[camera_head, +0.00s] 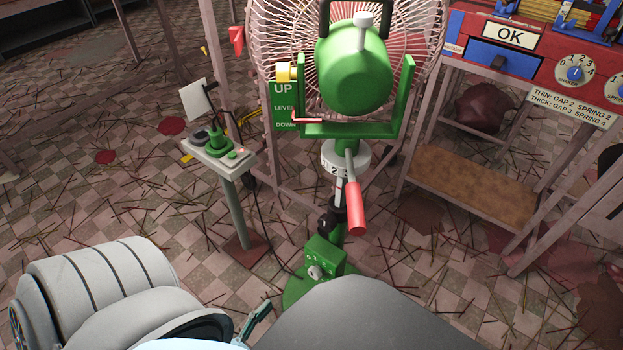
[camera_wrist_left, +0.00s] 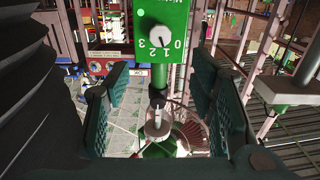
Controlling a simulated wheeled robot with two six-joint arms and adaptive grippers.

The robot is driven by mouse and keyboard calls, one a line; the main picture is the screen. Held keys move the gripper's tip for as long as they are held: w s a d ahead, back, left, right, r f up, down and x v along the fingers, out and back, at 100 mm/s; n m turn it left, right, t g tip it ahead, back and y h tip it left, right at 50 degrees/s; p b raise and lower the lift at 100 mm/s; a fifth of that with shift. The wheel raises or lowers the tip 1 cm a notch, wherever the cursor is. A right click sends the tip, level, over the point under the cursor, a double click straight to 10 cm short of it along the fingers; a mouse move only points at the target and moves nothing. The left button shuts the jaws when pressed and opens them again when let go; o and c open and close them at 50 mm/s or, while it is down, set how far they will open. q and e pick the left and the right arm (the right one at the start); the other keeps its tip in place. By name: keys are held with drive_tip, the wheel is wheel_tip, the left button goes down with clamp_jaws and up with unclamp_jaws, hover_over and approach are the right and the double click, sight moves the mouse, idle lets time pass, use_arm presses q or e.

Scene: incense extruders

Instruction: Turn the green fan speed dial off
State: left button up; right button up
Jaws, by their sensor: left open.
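The green fan (camera_head: 355,75) stands on a post with a round green base. Low on the post is a green control box (camera_head: 325,252) with a pale dial (camera_head: 315,271) on its face. The left wrist view shows this green panel (camera_wrist_left: 171,12) upside down, with the white dial (camera_wrist_left: 156,37) above the numbers 0, 1, 2 and 3. I cannot tell surely which number its pointer faces. My left gripper (camera_wrist_left: 158,100) is open and empty, its fingers apart on either side of the view below the panel. One teal fingertip shows in the head view (camera_head: 257,321), left of the box. My right gripper is out of view.
A small stand (camera_head: 215,152) with green parts is left of the fan. A red-handled lever (camera_head: 354,207) hangs above the control box. A red bench with an OK sign (camera_head: 510,34) is at right. Sticks litter the checkered floor.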

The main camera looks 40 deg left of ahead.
sight(313, 275)
use_arm(q)
drive_tip(key=w+b, duration=0.1)
drive_tip(key=w, duration=1.2)
drive_tip(key=shift+w+a+r, duration=0.1)
drive_tip(key=shift+w+a, duration=0.05)
drive_tip(key=shift+w, duration=0.25)
drive_tip(key=c, duration=1.2)
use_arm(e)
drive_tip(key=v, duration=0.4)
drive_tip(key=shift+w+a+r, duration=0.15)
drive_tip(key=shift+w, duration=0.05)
